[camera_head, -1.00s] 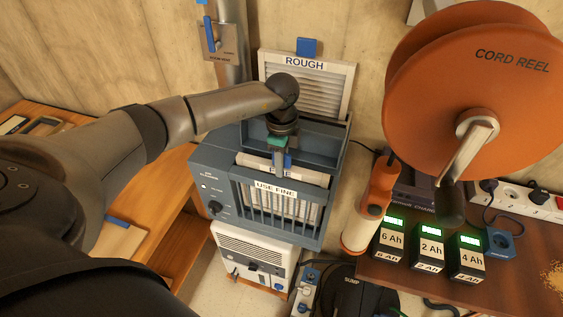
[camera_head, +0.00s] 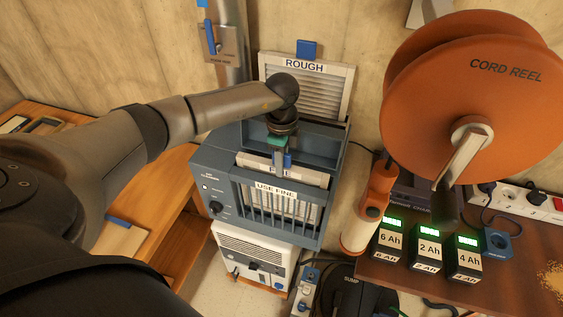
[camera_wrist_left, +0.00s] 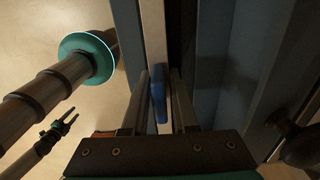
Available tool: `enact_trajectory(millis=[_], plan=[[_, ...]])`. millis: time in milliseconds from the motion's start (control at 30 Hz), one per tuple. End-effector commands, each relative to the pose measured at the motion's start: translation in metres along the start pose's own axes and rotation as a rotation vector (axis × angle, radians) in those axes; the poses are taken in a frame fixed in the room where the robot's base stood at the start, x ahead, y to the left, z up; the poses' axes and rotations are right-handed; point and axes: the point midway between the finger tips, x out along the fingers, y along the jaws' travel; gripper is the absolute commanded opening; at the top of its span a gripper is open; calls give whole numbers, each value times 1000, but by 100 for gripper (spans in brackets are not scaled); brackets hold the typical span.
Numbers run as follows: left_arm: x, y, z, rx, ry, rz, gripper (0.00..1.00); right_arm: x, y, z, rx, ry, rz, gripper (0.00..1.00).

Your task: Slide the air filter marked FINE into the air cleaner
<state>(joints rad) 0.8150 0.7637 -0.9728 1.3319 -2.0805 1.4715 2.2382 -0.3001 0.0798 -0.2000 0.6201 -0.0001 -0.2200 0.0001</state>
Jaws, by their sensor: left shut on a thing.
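The blue-grey air cleaner (camera_head: 214,172) stands in the middle of the head view, its front labelled USE FINE. A pale-framed filter (camera_head: 312,177) stands upright, partly inside its top opening, with its upper edge showing above the grille. Its label is mostly hidden by my gripper. My left gripper (camera_head: 281,164) is above the opening, shut on the filter's blue tab. In the left wrist view the blue tab (camera_wrist_left: 158,98) lies between the two fingers (camera_wrist_left: 161,103). A small two-pronged gripper (camera_wrist_left: 66,124), probably my right one, shows at the lower left.
A filter marked ROUGH (camera_head: 327,87) leans on the wall behind the cleaner. The white appliance (camera_head: 250,252) is below it. On the right are an orange cord reel (camera_head: 420,100), an orange-and-cream cylinder (camera_head: 362,222) and labelled batteries (camera_head: 428,250) on a brown table (camera_head: 508,292).

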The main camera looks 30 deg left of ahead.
Motion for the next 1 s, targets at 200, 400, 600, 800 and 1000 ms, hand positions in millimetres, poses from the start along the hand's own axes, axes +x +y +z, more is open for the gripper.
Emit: enact_trajectory(millis=[200, 400, 600, 800, 1000], plan=[[0, 0, 0, 0, 1, -1, 0, 0, 0, 0, 0, 0, 0, 50], [0, 0, 0, 0, 1, -1, 0, 0, 0, 0, 0, 0, 0, 50], [4, 0, 0, 0, 0, 0, 0, 2, 0, 0, 0, 0, 0, 50], [7, 0, 0, 0, 0, 0, 0, 3, 0, 0, 0, 0, 0, 50], [8, 0, 0, 1, 0, 0, 0, 3, 0, 0, 0, 0, 0, 50]])
